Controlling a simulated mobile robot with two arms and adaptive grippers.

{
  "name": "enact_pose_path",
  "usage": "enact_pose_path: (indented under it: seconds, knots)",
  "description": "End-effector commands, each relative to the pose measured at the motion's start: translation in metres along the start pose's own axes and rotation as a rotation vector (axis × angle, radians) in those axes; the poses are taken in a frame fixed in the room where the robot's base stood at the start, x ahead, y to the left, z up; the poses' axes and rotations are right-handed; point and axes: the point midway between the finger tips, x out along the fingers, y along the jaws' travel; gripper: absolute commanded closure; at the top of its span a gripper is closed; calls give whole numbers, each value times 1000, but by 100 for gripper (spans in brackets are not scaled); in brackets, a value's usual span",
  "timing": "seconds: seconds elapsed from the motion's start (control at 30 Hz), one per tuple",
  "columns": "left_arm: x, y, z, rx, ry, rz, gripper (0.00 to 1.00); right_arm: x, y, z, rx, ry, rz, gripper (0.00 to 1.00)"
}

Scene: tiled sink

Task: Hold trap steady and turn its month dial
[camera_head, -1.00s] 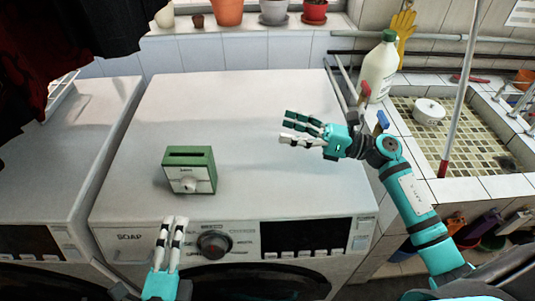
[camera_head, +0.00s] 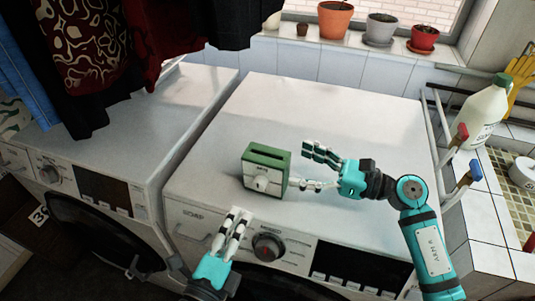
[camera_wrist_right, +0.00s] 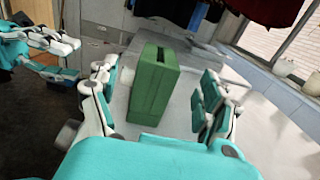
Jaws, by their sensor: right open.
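The trap, a small green box (camera_head: 268,158) with a slot in its top, stands upright on the white washing machine. Its pale front carries a small label and a round white month dial (camera_head: 262,183). My right gripper (camera_head: 314,170) is open at the box's right side. In the right wrist view, the green box (camera_wrist_right: 154,85) stands between its spread fingers (camera_wrist_right: 157,92), with a gap visible on the right. My left gripper (camera_head: 238,218) is in front of the box, apart from the dial. In the right wrist view, its fingers (camera_wrist_right: 68,58) are spread and empty.
The washing machine top (camera_head: 340,110) is otherwise clear. Its control knob (camera_head: 267,246) sits below the box. Dark clothes (camera_head: 110,50) hang at upper left. A white bottle (camera_head: 482,115) stands at the right, with red and blue tap handles (camera_head: 461,133) nearby.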

Motion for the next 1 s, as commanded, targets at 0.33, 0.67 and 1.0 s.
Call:
enact_pose_path:
  seconds: [0.33, 0.67, 1.0]
  knots:
    - [0, 0, 0, 0, 0, 0, 62, 66, 0, 1, 0, -3, 0, 19]
    - [0, 0, 0, 0, 0, 0, 62, 89, 0, 0, 0, 0, -1, 19]
    - [0, 0, 0, 0, 0, 0, 62, 89, 0, 0, 0, 0, -1, 32]
